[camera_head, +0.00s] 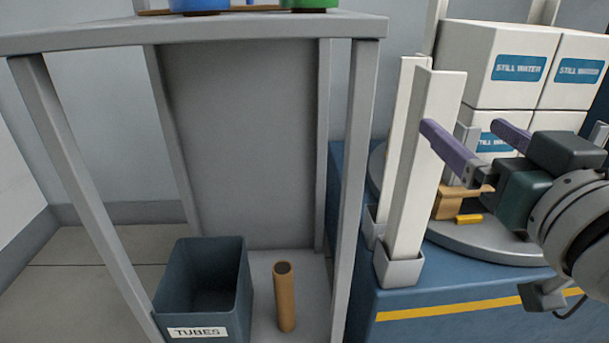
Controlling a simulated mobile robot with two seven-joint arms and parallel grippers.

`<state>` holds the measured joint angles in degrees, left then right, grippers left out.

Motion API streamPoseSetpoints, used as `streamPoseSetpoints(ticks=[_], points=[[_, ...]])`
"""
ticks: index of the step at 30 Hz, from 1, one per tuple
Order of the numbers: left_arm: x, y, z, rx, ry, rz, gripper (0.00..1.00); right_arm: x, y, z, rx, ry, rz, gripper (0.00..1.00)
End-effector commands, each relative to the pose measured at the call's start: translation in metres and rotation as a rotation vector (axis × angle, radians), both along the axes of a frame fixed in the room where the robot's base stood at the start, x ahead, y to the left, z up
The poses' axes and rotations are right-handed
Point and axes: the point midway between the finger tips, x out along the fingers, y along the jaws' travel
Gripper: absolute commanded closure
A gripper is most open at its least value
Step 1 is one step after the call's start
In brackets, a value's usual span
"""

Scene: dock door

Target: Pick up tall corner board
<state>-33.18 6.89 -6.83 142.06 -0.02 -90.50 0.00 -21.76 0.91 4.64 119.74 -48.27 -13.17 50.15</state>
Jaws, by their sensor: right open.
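A white L-shaped corner board (406,205) stands upright in a grey socket (399,268) at the front edge of the blue base. A second white corner board (396,135) stands close behind it, partly hidden. I cannot tell from their tops which is the taller one. My right gripper (465,128) comes in from the right with its purple fingers spread apart. Its left finger overlaps the upper part of the front board in the picture; I cannot tell if it touches. Its other finger is to the right, in front of the boxes. My left gripper is not in view.
White "STILL WATER" boxes (490,60) are stacked on a round grey turntable (485,240). A grey shelf frame (359,150) stands left of the boards. Below it are a dark "TUBES" bin (243,290) and an upright brown tube (285,300).

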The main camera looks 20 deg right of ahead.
Motion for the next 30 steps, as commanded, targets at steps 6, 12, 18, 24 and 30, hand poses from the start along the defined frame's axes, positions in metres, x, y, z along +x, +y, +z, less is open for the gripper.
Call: streamPoseSetpoints(ticks=[6,12,18,24,30], points=[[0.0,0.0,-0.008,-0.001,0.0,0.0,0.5,0.022,-0.004,-0.004,-0.006,-0.01,0.008,0.07],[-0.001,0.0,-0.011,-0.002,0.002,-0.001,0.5,0.044,-0.009,-0.004,-0.004,-0.006,0.006,0.07],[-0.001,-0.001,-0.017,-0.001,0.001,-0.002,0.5,0.064,-0.011,-0.004,-0.005,-0.009,0.006,0.07],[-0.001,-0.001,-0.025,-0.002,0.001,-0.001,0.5,0.091,-0.015,-0.004,-0.004,-0.007,0.005,0.07],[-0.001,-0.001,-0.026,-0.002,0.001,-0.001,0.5,0.099,-0.017,-0.003,0.0,-0.005,0.005,0.07]])
